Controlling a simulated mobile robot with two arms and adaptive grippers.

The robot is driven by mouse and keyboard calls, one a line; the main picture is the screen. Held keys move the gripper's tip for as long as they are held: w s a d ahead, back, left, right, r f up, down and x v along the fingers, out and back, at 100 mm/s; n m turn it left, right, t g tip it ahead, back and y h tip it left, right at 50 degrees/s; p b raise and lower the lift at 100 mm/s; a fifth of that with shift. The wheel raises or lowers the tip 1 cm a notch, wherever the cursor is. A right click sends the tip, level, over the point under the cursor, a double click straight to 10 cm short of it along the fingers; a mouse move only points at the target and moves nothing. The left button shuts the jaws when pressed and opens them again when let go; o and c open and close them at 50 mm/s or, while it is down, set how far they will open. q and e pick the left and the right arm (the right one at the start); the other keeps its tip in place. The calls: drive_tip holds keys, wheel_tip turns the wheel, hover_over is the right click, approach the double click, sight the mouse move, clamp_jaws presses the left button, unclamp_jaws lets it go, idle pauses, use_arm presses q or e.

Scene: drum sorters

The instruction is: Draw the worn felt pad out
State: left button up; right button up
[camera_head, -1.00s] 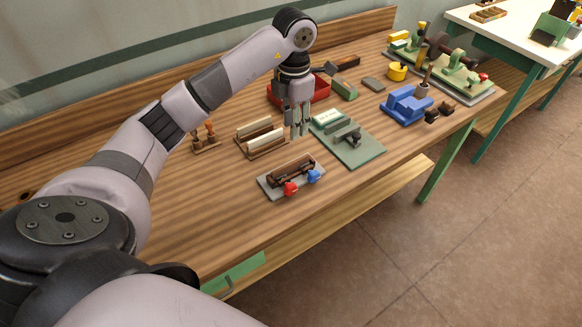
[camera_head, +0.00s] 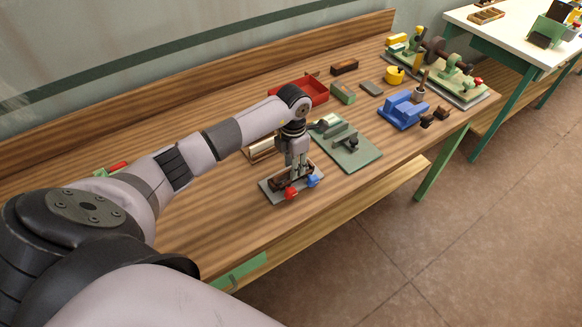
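A small fixture on a grey plate (camera_head: 270,193) stands near the front edge of the bench, with a dark brown holder (camera_head: 277,183), a red knob (camera_head: 291,192) and a blue knob (camera_head: 313,181). My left gripper (camera_head: 293,174) points down over the holder, its fingertips at or just above it. The fingers are too small and merged with the holder to tell whether they are open or shut. I cannot make out the worn felt pad; the gripper covers part of the holder. A wooden rack with cream strips (camera_head: 262,149) is partly hidden behind my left arm. My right gripper is out of view.
A green base plate with a clamp (camera_head: 362,155) lies close to the right of the gripper. Behind are a red tray (camera_head: 313,86) and a green-grey block (camera_head: 343,93). A blue fixture (camera_head: 402,108) stands farther right. The bench front is clear.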

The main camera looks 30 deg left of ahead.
use_arm(q)
drive_tip(key=shift+c, duration=0.5)
clamp_jaws()
